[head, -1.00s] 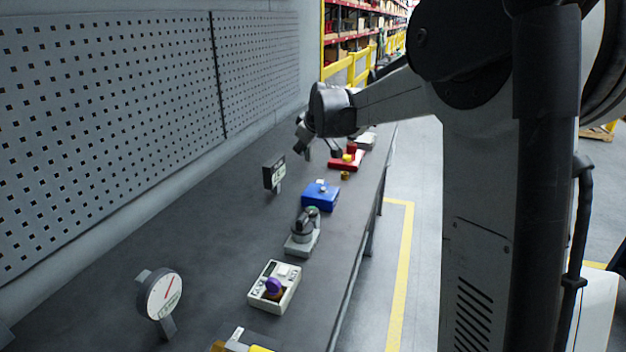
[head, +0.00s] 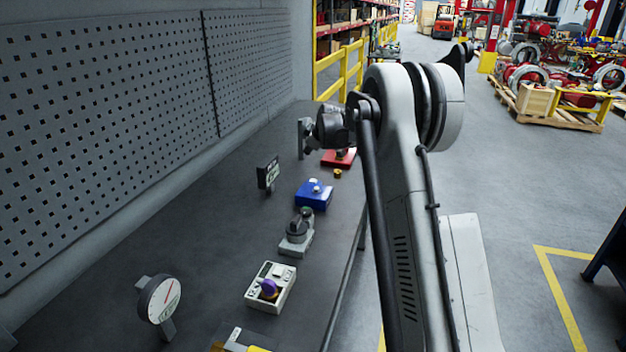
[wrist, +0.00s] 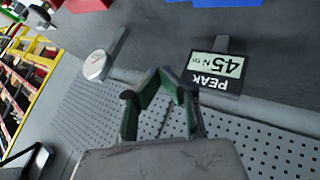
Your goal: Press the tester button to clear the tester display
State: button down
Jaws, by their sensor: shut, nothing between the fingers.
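A small dark display (head: 268,173) stands upright on the bench. In the wrist view the display (wrist: 218,72) appears upside down and reads PEAK 45 N m. A blue box (head: 314,195) with a pale round piece on top sits to its right; only its edge shows in the wrist view (wrist: 215,2). I cannot tell for certain which part is the tester button. My gripper (head: 305,138) is above the bench, beyond the display and near a red fixture (head: 338,158). In the wrist view my gripper (wrist: 161,72) is shut and empty, its fingertips together.
A grey fixture (head: 297,236), a white box with a purple knob (head: 270,287) and a round gauge (head: 160,298) stand closer on the bench. A pegboard wall (head: 100,120) bounds the left side. A small brass piece (head: 338,174) lies near the red fixture.

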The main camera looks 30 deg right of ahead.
aim_at(313, 181)
jog(key=shift+n, duration=0.3)
jog(key=shift+w+d+f+p, duration=0.4)
jog(key=shift+w+d+f, duration=0.95)
jog(key=shift+d+f, duration=0.25)
jog(key=shift+f, duration=0.1)
notch_tip(313, 181, down, 8)
jog(key=b, duration=0.3)
jog(key=shift+r, duration=0.2)
jog(key=shift+f+b, duration=0.45)
jog(key=shift+f, duration=0.05)
jog(key=shift+f, duration=0.1)
jog(key=shift+f+b, duration=0.35)
jog(key=shift+b, duration=0.15)
jog(key=shift+f+b, duration=0.45)
jog(key=shift+f, duration=0.05)
dwell(0.5)
jog(key=shift+r, duration=0.95)
